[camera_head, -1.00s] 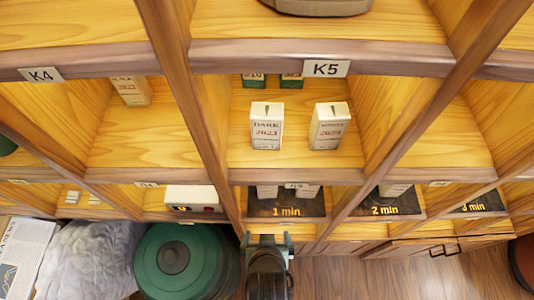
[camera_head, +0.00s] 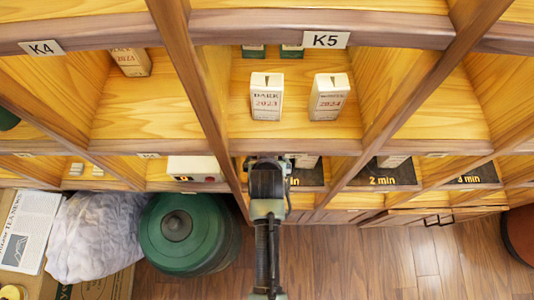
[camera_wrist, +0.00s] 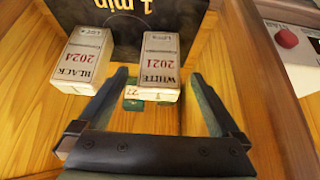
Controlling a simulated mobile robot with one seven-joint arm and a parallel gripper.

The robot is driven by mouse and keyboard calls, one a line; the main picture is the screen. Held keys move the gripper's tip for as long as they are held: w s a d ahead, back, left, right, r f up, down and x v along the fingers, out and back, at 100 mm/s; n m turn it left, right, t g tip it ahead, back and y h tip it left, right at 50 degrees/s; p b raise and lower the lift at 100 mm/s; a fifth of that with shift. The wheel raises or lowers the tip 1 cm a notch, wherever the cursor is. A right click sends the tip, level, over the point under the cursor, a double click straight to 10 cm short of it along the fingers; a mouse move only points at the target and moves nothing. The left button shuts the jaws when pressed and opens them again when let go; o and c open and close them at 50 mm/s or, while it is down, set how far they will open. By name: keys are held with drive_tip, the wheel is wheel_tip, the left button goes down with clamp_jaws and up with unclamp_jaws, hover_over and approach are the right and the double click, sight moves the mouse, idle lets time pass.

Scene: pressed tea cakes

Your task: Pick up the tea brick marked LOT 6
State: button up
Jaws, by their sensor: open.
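In the wrist view, my gripper (camera_wrist: 160,78) is open, its fingers pointing into a wooden compartment. Between and just beyond the fingertips stands a pale brick marked WHITE 2021 (camera_wrist: 160,60); its lot number is too small to read. Left of it, outside the fingers, is a pale brick marked BLACK 2024 (camera_wrist: 85,52), its lot number also unclear. In the head view, my gripper (camera_head: 267,160) is at the lower compartment below K5, partly covering it. On the K5 shelf stand a brick marked DARK 2023 (camera_head: 266,97) and one marked 2024 (camera_head: 329,97). I cannot make out LOT 6.
A dark panel marked 1 min (camera_wrist: 125,12) lies by the bricks in the wrist view. Wooden dividers flank the compartment. A white box with a red knob (camera_wrist: 287,39) stands beyond one divider.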

drive_tip(key=shift+w+x, duration=0.25)
drive_tip(key=shift+x, duration=2.45)
drive_tip(key=shift+r, duration=0.15)
drive_tip(key=c, duration=1.5)
drive_tip(key=shift+b, duration=0.4)
